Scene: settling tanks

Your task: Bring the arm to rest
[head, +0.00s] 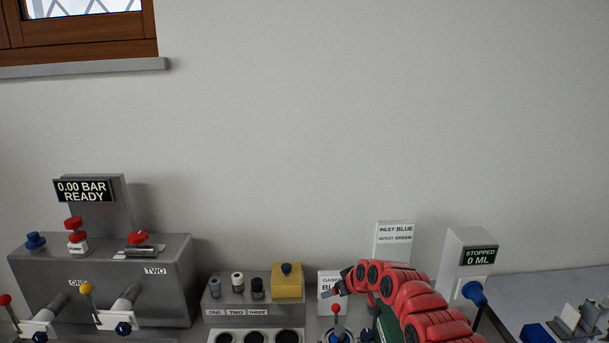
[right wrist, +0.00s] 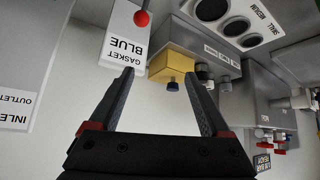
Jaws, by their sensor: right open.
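My right arm (head: 405,300) is red and comes in from the lower right in the head view. Its gripper (head: 338,291) points left, in front of the white gasket card, partly covering the card's text. In the right wrist view the gripper (right wrist: 158,78) is open, with two dark fingers wide apart and nothing between them. A yellow block (right wrist: 172,65) with a blue knob shows beyond the fingertips. My left gripper is not in view.
The gasket card (head: 327,278) and a red-knobbed lever (head: 337,309) are close to the gripper. Left are the yellow block (head: 287,283) and a grey pump box (head: 100,280). Right are an inlet sign (head: 394,236) and a dispenser (head: 468,255). The wall above is clear.

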